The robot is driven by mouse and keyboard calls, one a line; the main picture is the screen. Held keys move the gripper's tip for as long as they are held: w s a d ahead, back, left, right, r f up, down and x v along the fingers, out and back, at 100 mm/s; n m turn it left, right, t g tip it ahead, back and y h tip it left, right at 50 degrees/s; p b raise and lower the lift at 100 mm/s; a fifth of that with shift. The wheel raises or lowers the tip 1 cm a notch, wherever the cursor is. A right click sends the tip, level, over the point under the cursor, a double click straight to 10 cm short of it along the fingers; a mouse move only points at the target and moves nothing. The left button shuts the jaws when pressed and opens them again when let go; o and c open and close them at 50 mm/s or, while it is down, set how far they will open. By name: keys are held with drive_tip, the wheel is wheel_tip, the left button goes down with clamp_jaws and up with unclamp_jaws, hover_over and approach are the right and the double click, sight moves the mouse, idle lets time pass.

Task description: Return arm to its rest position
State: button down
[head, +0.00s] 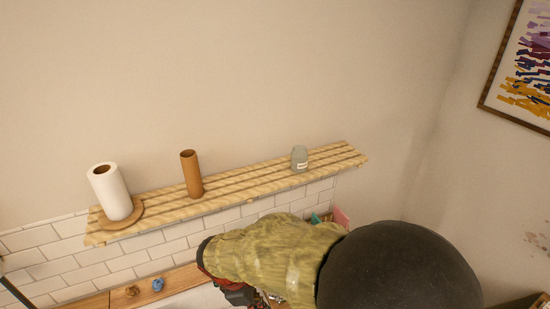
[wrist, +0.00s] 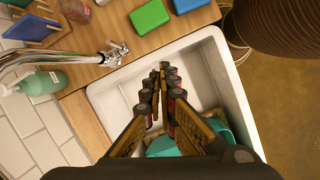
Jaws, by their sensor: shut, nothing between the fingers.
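My gripper (wrist: 163,76) is shut and empty in the wrist view, its fingers together above the white sink (wrist: 212,62). In the head view my arm reaches in from the lower right, in a yellow-green sleeve. It hides much of the counter there, and the fingertips cannot be made out. A teal item (wrist: 165,146) lies in the sink, partly hidden behind the fingers.
A wall shelf (head: 240,186) holds a paper roll (head: 111,192), a cardboard tube (head: 191,174) and a jar (head: 299,158). Beside the sink are a tap (wrist: 112,54), a green sponge (wrist: 150,16), a blue sponge (wrist: 188,4) and a soap bottle (wrist: 42,83).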

drive_tip(key=s+d+r+m+t+y+b, duration=0.1)
drive_tip(key=s+d+r+m+b, duration=0.1)
drive_tip(key=d+m+b, duration=0.3)
drive_tip(key=s+d+r+m+t+y+b, duration=0.1)
drive_tip(key=s+d+m+b, duration=0.4)
drive_tip(key=d, duration=0.5)
drive_tip(key=s+d+r+m+t+y+b, duration=0.1)
drive_tip(key=s+d+r+m+t+b, duration=0.1)
drive_tip(key=d+m, duration=0.6)
drive_tip(key=shift+s+d+r+t+b, duration=0.15)
drive_tip(key=shift+s+r+t+b, duration=0.15)
drive_tip(key=shift+s+r+b, duration=0.8)
drive_tip(key=shift+s+f+b, duration=0.15)
drive_tip(key=shift+f+b, duration=0.15)
drive_tip(key=shift+b, duration=0.05)
